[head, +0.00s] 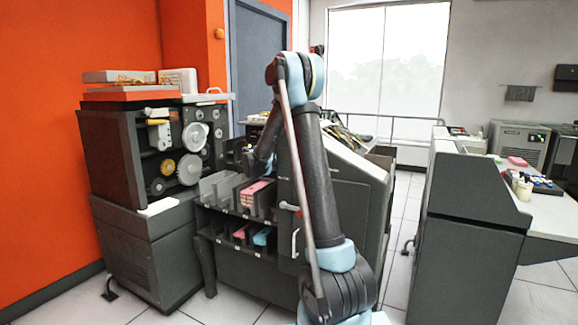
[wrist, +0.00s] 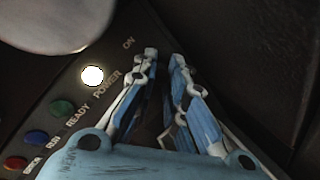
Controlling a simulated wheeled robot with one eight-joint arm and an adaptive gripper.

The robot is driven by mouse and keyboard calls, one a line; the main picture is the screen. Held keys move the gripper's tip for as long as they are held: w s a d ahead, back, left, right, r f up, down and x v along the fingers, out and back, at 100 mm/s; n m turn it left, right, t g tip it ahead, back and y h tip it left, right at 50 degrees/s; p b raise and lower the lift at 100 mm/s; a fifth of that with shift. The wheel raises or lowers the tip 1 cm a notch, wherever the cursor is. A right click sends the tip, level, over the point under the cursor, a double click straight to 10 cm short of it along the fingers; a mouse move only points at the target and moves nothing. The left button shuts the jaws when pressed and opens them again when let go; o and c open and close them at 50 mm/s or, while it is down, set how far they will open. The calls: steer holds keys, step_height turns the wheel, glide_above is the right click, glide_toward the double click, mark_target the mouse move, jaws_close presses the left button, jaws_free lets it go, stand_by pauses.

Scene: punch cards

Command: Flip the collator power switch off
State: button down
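In the wrist view, a dark control panel (wrist: 62,75) carries the labels ON, POWER, READY, RUN and ERROR. A bright white lamp (wrist: 92,75) is lit beside POWER. My gripper (wrist: 165,58) points at the panel just right of the POWER and ON labels. Its fingertips are close together, with a narrow dark gap between them. No switch lever can be made out; the fingers cover that part of the panel. In the head view, my arm stands before a dark grey machine with card pockets (head: 222,190), and the gripper reaches down behind the arm, mostly hidden.
A green lamp (wrist: 62,108), a blue lamp (wrist: 36,137) and a red lamp (wrist: 15,162) line the panel. A blurred pale round shape (wrist: 55,20) fills the top left. A reel machine (head: 125,165) stands left, a grey cabinet (head: 470,230) right, with tiled floor between.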

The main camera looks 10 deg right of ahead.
steer(key=shift+a+f+t, duration=0.1)
steer(key=shift+f+t, duration=0.05)
steer(key=shift+t, duration=0.15)
steer(key=shift+s+f+m+t+h, duration=0.1)
steer(key=shift+f+m+t+h, duration=0.25)
steer(key=shift+t+h, duration=0.35)
steer(key=shift+w+f+m+t+h, duration=0.1)
steer(key=shift+f+m+t+h, duration=0.3)
steer(key=shift+h, duration=0.65)
steer(key=shift+s+f+m+t+h, duration=0.1)
steer(key=shift+f+m+t+h, duration=0.35)
steer(key=shift+h, duration=0.4)
steer(key=shift+r, duration=0.1)
steer(key=c, duration=1.9)
jaws_free()
steer(key=shift+a, duration=0.1)
steer(key=v, duration=1.2)
steer(key=shift+f, duration=0.25)
